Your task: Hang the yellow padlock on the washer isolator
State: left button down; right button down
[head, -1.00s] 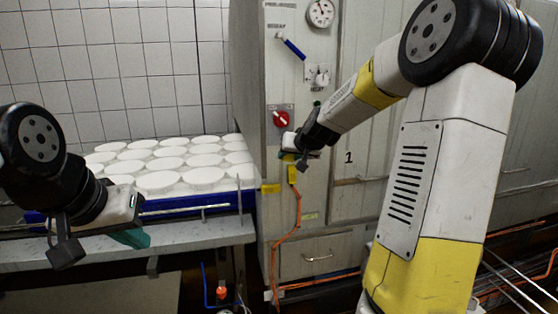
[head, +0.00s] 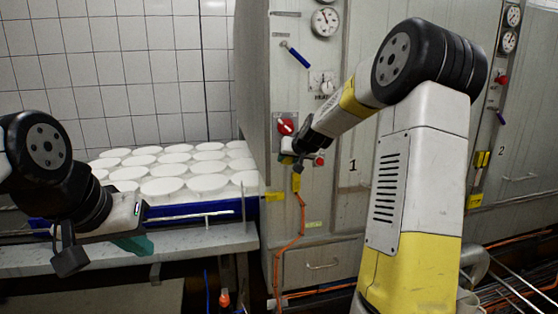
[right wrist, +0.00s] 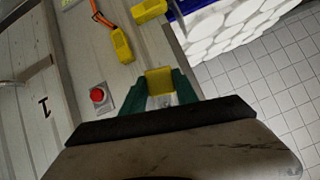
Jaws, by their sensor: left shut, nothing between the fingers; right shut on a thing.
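A small yellow padlock (right wrist: 158,80) is between the green fingers of my right gripper (right wrist: 160,92) in the right wrist view; the fingers are shut on it. In the head view the right gripper (head: 289,158) is in front of cabinet 1, just below a red rotary switch (head: 286,126) on a pale plate. This switch may be the washer isolator; I see no label that tells. The padlock appears apart from the switch, and its shackle is not clear. My left gripper (head: 132,245), with green fingers, is shut and empty by the bench front at left.
Cabinet 1 (head: 340,205) carries gauges, a blue handle (head: 297,55) and a red button (head: 319,160), also in the right wrist view (right wrist: 97,94). A yellow connector (head: 296,183) with an orange cable hangs below the right gripper. White cheese moulds (head: 163,187) fill the bench at left.

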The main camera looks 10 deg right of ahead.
jog(key=shift+w+f, duration=0.15)
jog(key=shift+w, duration=1.15)
jog(key=shift+w+f, duration=0.55)
jog(key=shift+f, duration=0.05)
jog(key=c, duration=0.9)
grip_release()
jog(key=shift+o, duration=0.2)
